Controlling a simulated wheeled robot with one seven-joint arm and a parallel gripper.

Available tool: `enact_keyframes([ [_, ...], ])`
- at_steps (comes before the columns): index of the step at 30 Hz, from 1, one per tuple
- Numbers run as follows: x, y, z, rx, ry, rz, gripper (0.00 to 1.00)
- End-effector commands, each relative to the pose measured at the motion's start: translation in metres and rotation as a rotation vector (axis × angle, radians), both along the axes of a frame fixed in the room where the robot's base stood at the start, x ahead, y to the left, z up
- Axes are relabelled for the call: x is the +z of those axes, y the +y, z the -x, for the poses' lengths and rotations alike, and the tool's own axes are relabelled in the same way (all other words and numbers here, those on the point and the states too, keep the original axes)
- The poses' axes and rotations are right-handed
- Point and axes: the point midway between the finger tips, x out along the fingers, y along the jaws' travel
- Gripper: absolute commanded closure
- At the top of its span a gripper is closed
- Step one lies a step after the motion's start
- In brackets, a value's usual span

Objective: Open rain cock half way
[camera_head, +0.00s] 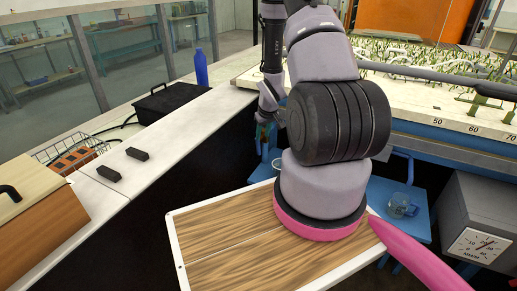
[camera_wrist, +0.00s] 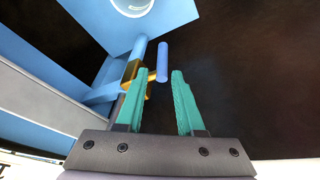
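The rain cock shows in the wrist view as a brass valve body (camera_wrist: 131,73) on a blue pipe, with a blue bar-shaped handle (camera_wrist: 162,62) beside it. The handle stands upright in the picture. My gripper (camera_wrist: 159,76) is open, with two green fingers apart and nothing between them that I can make out. The handle's lower end appears in line with the gap, near the left fingertip; I cannot tell whether they touch. The left finger partly hides the pipe and valve body. In the head view my gripper (camera_head: 264,132) is small and mostly behind my arm, and the cock is not clear there.
A blue panel (camera_wrist: 105,22) with a round glass vessel (camera_wrist: 133,5) lies above the cock in the wrist view. The head view shows the flume bed (camera_head: 440,105), a blue stool (camera_head: 412,226) with a glass jar (camera_head: 399,206), a grey gauge box (camera_head: 482,215) and a bench with a blue bottle (camera_head: 201,68).

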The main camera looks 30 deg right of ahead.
Motion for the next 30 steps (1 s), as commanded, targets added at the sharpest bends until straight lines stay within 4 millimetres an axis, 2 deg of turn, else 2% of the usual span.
enact_keyframes([
  [5, -0.003, 0.005, -0.002, 0.024, -0.034, -0.010, 0.63],
  [15, -0.059, 0.003, -0.025, 0.024, -0.031, -0.010, 0.63],
  [21, -0.086, 0.002, -0.037, 0.023, -0.033, -0.009, 0.63],
  [30, -0.097, 0.001, -0.042, 0.023, -0.033, -0.008, 0.63],
])
